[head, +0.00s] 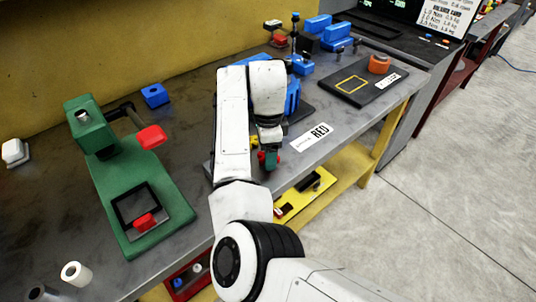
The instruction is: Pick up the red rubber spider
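My gripper (268,158) points down over the front edge area of the grey bench, near the middle of the head view. A small red piece (262,157) shows right at its teal fingertips, mostly hidden by them; it may be the red rubber spider. I cannot tell whether the fingers are closed on it or only around it. A white label reading "RED" (318,133) lies just to the right of the gripper. Another red piece (144,222) sits in the black square frame of the green press.
The green press (163,185) with a red-ended lever (151,138) stands at left. A blue block (155,95) lies behind it. Blue fixtures (318,25) stand at the back. A black plate (358,88) with an orange part (379,64) lies at right. A white cylinder (76,273) stands front left.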

